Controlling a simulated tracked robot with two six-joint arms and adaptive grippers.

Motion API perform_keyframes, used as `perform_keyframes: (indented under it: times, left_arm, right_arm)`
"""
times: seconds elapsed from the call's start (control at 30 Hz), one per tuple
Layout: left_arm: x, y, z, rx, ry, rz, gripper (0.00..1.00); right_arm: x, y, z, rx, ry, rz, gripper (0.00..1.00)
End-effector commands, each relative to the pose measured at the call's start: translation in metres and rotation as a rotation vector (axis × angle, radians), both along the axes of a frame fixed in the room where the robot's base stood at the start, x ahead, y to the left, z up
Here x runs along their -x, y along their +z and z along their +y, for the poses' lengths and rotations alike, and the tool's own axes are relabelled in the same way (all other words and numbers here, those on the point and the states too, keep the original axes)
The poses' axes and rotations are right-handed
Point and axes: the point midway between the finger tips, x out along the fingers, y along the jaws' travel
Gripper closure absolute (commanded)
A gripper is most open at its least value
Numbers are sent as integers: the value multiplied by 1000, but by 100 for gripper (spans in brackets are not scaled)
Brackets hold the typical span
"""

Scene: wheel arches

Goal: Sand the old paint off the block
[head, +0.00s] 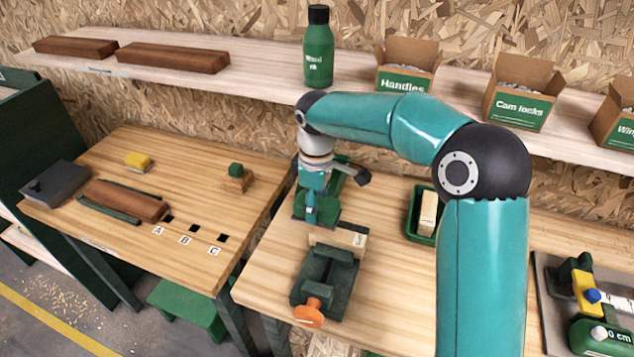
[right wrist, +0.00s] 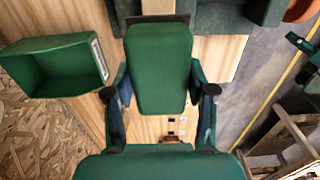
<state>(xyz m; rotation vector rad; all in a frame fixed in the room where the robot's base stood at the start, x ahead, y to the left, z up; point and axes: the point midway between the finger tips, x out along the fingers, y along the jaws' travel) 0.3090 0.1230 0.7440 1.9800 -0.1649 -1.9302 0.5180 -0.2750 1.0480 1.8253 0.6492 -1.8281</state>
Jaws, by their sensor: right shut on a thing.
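My right gripper (head: 312,207) is shut on a green hand tool (head: 328,210), which looks like a sander, over the middle bench. In the right wrist view the tool (right wrist: 160,68) shows as a rounded green slab between the two fingers (right wrist: 160,100). A pale wooden block (head: 340,238) sits at the far end of the dark green vise (head: 326,282) with an orange handle (head: 309,312). The tool is just beyond the block; I cannot tell whether they touch. Old paint on the block cannot be made out. My left gripper is not in view.
A green tray (head: 422,215) with a pale block is right of the vise. The left bench (head: 190,270) holds other items. A shelf with a bottle (head: 318,50) runs behind.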

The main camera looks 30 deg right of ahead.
Motion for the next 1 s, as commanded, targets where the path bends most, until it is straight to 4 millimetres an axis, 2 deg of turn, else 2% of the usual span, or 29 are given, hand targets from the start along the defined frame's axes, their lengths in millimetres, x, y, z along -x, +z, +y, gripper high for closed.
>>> perform_keyframes:
  times: [0.03,0.37,1.0]
  left_arm:
    - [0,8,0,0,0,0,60]
    - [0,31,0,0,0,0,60]
    - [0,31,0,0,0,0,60]
  right_arm:
    - [0,9,0,-1,0,-1,83]
    - [0,36,-1,0,-3,-2,83]
    - [2,37,-4,-1,-8,-1,83]
